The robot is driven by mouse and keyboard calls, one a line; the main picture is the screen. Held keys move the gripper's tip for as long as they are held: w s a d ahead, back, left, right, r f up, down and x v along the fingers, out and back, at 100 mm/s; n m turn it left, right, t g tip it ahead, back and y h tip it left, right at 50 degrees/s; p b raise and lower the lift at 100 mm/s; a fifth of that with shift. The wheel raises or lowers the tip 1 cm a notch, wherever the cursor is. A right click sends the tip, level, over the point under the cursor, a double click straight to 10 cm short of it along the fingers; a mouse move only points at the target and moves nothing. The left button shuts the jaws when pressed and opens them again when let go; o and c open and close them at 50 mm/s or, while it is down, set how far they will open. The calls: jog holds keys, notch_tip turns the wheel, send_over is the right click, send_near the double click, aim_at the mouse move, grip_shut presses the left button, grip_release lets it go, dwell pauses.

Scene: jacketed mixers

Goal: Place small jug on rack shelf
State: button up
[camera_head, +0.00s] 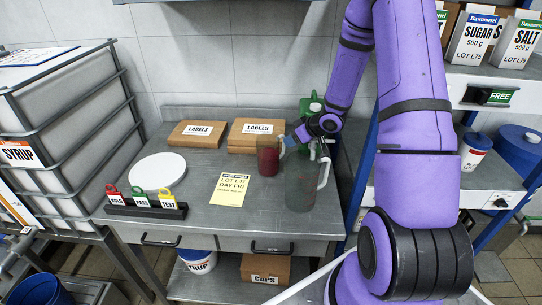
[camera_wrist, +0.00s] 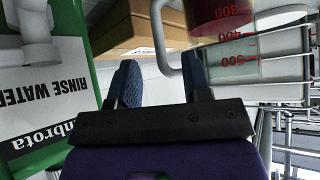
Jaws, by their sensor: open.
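The small jug (camera_head: 268,161) stands on the steel table, holding dark red contents, with its handle on the right facing my gripper (camera_head: 309,131). My gripper is open and empty, just right of and behind that handle. In the wrist view, a pale handle loop (camera_wrist: 159,38) shows beyond and between the open fingers (camera_wrist: 160,80), apart from them. The red contents (camera_wrist: 212,12) show at the upper edge. A larger clear jug (camera_head: 304,190) stands in front, to the right. The rack shelf (camera_head: 440,193) is at the right; the upper shelf (camera_head: 515,78) carries a FREE sign (camera_head: 490,96).
A green rinse water can (camera_head: 311,104) stands close behind my gripper and fills the left of the wrist view (camera_wrist: 60,120). Label boxes (camera_head: 250,137), a white disc (camera_head: 157,171) and a yellow card (camera_head: 230,189) lie on the table. Sugar and salt boxes (camera_head: 475,40) occupy the upper shelf.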

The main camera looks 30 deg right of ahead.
jog(key=shift+x, duration=2)
jog(key=shift+c, duration=0.3)
